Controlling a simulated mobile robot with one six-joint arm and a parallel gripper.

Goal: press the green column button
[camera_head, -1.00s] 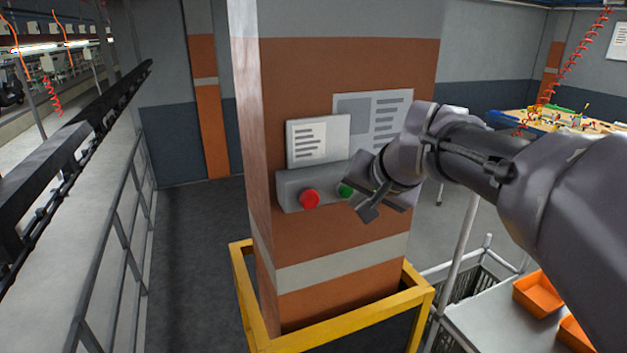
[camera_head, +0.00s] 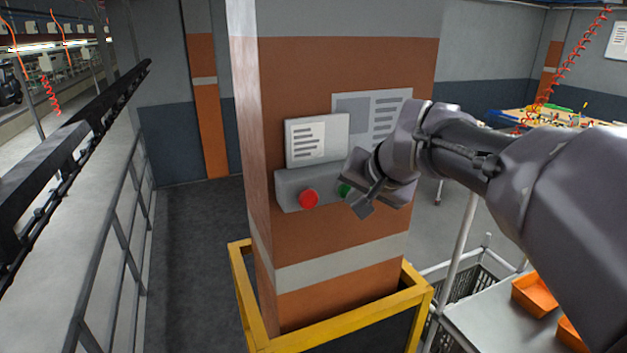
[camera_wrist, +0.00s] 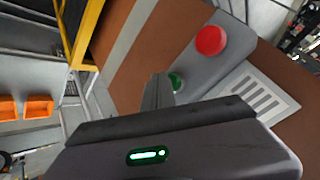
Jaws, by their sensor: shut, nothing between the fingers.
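The green button (camera_head: 344,190) sits on a grey control box (camera_head: 288,188) on the orange-brown column (camera_head: 330,240). A red button (camera_head: 308,198) is on the same box, to its left. My gripper (camera_head: 362,206) is in front of the box at the green button and hides part of it. In the wrist view the green button (camera_wrist: 176,82) shows just beyond the tip of my shut fingers (camera_wrist: 157,90), partly covered by them. The red button (camera_wrist: 211,40) is up and to the right there. I cannot tell whether the fingertips touch the green button.
A yellow guard frame (camera_head: 340,326) surrounds the column's foot. Paper signs (camera_head: 318,140) hang above the box. A table with orange trays (camera_head: 535,294) stands at the lower right. A railing (camera_head: 110,220) runs along the left, with clear floor beside it.

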